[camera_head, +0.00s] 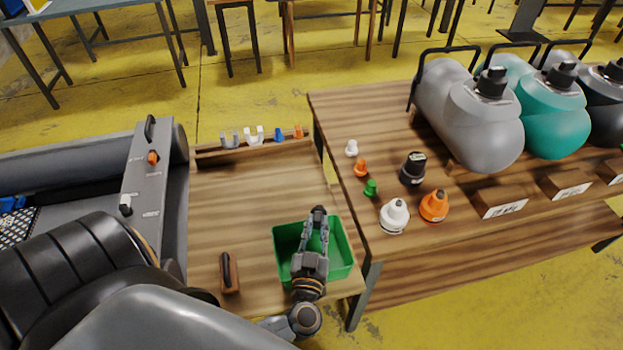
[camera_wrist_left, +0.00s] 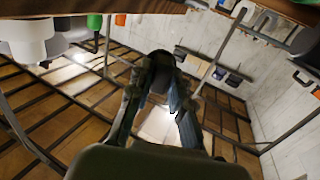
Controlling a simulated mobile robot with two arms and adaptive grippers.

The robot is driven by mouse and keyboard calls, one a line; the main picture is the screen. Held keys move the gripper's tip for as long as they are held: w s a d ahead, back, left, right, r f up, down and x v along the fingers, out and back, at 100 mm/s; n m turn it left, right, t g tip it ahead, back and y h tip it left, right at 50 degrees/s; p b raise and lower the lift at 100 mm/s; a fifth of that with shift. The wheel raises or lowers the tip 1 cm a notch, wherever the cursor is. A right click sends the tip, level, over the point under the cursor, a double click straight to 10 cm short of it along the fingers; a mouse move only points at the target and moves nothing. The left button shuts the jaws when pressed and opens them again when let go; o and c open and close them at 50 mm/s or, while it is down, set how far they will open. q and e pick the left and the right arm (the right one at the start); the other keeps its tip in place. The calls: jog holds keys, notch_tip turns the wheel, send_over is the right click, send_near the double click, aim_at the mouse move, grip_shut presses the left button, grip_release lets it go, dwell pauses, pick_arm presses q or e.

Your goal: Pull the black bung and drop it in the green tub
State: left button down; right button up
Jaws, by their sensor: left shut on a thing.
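The green tub (camera_head: 347,268) stands on the right part of the low wooden bench, against the taller table. My left gripper (camera_head: 318,218) is over the tub, its fingers pointing away from the head camera. It is shut on a small dark piece (camera_wrist_left: 160,62), which looks like the black bung; the fingers hide much of it. I cannot tell its height above the tub floor. A black fitting (camera_head: 150,128), an orange one (camera_head: 153,157) and a white one (camera_head: 125,203) sit on the grey boat panel (camera_head: 140,180). My right gripper is not in view.
A wooden rack (camera_head: 250,148) with several small clips lies along the bench's back. A brown block (camera_head: 228,272) lies left of the tub. The taller table carries several caps, including a black one (camera_head: 412,168), and grey and teal tanks (camera_head: 555,120). The bench middle is clear.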

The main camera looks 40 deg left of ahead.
pick_arm(q)
jog(key=shift+a+f+y, duration=0.1)
jog(key=shift+a+y, duration=0.05)
jog(key=shift+y, duration=0.15)
jog(key=shift+f, duration=0.2)
jog(key=shift+a+f, duration=0.1)
jog(key=shift+f, duration=0.15)
notch_tip(320, 180, down, 6)
jog(key=b, duration=0.7)
jog(key=shift+w+r+b, duration=0.1)
jog(key=shift+r+b, duration=0.15)
jog(key=shift+b, duration=0.1)
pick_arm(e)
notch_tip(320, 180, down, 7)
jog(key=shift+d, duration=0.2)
pick_arm(q)
jog(key=c, duration=1.1)
grip_release()
jog(key=shift+c, duration=0.2)
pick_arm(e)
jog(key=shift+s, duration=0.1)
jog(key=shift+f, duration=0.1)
